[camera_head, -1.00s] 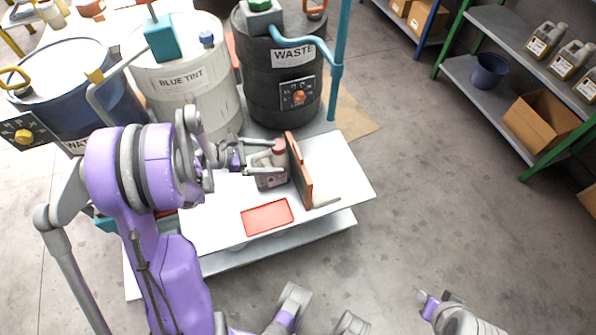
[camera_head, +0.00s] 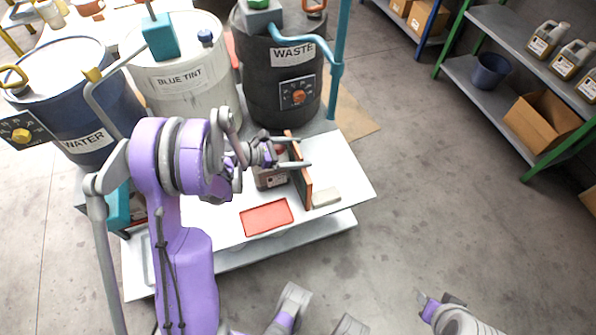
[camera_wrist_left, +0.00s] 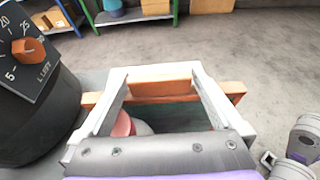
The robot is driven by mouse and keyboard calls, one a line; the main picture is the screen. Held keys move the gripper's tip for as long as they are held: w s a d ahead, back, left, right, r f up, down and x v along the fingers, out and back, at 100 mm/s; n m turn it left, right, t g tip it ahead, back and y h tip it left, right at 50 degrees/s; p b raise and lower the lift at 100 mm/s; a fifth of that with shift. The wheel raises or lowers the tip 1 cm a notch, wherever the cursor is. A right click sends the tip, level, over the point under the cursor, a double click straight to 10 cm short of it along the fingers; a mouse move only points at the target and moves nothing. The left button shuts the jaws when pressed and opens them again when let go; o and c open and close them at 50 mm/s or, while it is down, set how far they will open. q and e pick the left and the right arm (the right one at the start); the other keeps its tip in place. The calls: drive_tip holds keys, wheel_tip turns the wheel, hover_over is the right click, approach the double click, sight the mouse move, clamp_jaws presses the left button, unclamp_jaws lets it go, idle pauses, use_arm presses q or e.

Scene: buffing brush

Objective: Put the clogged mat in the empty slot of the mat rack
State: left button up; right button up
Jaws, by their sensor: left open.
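An upright orange-brown framed panel (camera_head: 304,187), which looks like the mat, stands on the white table. The wrist view shows its orange edge (camera_wrist_left: 165,88) and a dark green face below. My left gripper (camera_head: 306,151) is open at its top edge. Its fingers (camera_wrist_left: 158,80) lie across that edge, spaced along it; I cannot tell whether they touch it. No mat rack or empty slot can be made out.
A bottle with a reddish cap (camera_head: 271,178) stands close left of the panel. A red tray (camera_head: 266,217) and a beige block (camera_head: 326,197) lie on the white table (camera_head: 350,170). The black waste drum (camera_head: 283,95) stands behind.

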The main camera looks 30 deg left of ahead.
use_arm(q)
drive_tip(key=shift+w, duration=0.1)
clamp_jaws()
drive_tip(key=shift+d, duration=0.1)
idle(0.4)
drive_tip(key=shift+r, duration=0.15)
